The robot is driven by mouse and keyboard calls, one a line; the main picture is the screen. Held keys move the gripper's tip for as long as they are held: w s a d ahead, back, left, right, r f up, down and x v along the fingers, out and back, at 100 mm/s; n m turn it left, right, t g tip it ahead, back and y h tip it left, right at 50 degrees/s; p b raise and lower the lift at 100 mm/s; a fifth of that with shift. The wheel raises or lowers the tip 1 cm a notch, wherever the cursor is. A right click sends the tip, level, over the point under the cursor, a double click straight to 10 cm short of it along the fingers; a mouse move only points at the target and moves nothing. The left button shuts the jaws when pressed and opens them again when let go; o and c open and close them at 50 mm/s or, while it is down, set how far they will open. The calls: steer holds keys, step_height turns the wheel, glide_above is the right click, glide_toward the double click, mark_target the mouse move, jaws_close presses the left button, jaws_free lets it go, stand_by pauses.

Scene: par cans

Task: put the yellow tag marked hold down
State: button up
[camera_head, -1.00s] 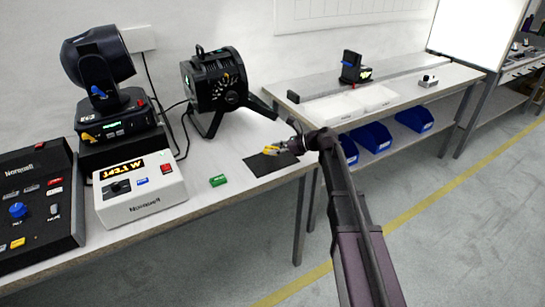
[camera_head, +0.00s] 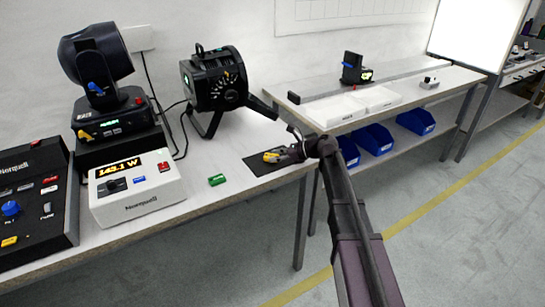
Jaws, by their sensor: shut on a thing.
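The yellow tag (camera_head: 270,156) is at the tip of my gripper (camera_head: 274,156), low over the dark mat (camera_head: 261,165) on the bench. My gripper is shut on the tag, and the fingers hide part of it. The marking on the tag is too small to read. I cannot tell whether the tag touches the mat.
A white power meter (camera_head: 139,190), a black control desk (camera_head: 38,200), a moving-head lamp (camera_head: 97,66) and a par can (camera_head: 213,80) stand further left and behind. White trays (camera_head: 335,110) sit on the right bench.

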steer(key=shift+f, duration=0.15)
steer(key=o, duration=0.9)
steer(key=shift+o, duration=0.2)
steer(key=shift+r, duration=0.2)
steer(key=shift+d+r, duration=0.15)
steer(key=shift+d, duration=0.05)
steer(key=p+v, duration=0.4)
steer(key=v, duration=0.5)
steer(key=shift+s+d+r, duration=0.1)
steer(key=shift+d+r, duration=0.1)
steer(key=shift+d, duration=0.1)
steer(key=shift+p+v, duration=0.35)
steer(key=shift+v, duration=0.55)
steer(key=shift+f, duration=0.1)
